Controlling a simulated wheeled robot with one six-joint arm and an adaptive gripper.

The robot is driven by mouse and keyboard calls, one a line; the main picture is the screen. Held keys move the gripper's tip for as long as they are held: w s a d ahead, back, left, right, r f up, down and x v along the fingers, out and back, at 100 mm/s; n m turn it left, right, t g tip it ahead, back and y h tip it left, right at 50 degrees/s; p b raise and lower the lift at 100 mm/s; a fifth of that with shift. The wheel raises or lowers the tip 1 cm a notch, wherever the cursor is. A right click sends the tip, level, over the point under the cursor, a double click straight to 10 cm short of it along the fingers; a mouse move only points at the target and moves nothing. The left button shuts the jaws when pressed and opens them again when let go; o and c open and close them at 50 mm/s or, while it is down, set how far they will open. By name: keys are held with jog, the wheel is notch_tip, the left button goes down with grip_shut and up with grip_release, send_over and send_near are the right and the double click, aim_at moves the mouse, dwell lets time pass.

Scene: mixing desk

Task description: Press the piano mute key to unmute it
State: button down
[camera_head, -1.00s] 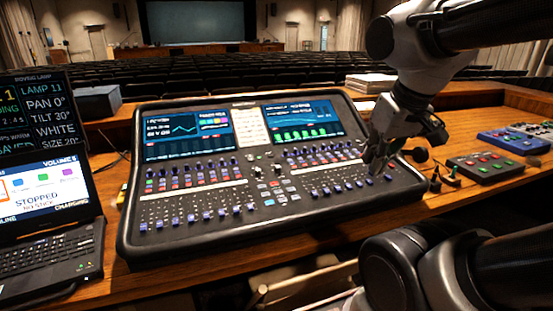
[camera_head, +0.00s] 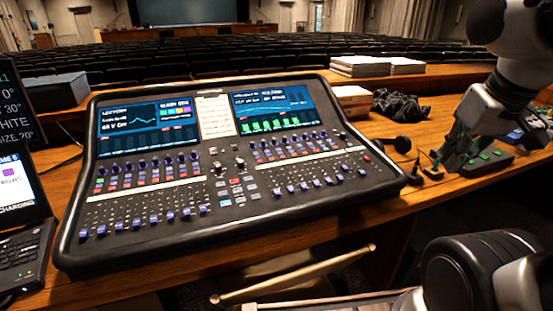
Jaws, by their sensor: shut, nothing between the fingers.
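The black mixing console (camera_head: 65,240) fills the middle of the desk, with two lit screens and rows of small coloured keys, knobs and purple faders. Rows of small keys (camera_head: 170,178), some reddish, run above a pale label strip. Their labels are too small to read, so I cannot tell which one is the piano mute key or whether it is lit. My gripper (camera_head: 447,162) is shut and empty, pointing down to the right of the console.
A dark gooseneck lamp or microphone head (camera_head: 402,144) stands between console and gripper. Behind the console are paper stacks (camera_head: 372,66), a book pile (camera_head: 352,97) and a crumpled black cloth (camera_head: 401,106). A laptop (camera_head: 22,262) sits at the left.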

jog(key=m+t+y, duration=0.4)
jog(key=m+t, duration=0.1)
jog(key=t, duration=0.1)
send_over(263, 162)
notch_tip(263, 162, down, 6)
jog(key=shift+s+d, duration=0.2)
jog(key=shift+s, duration=0.1)
jog(key=shift+w+a+f, duration=0.1)
jog(key=shift+w+f, duration=0.05)
jog(key=shift+f, duration=1.3)
jog(key=shift+w+f, duration=0.15)
jog(key=shift+f, duration=1.3)
jog(key=shift+w+a+f, duration=0.1)
jog(key=shift+w+f, duration=0.05)
jog(key=shift+f, duration=1.3)
jog(key=shift+f, duration=0.15)
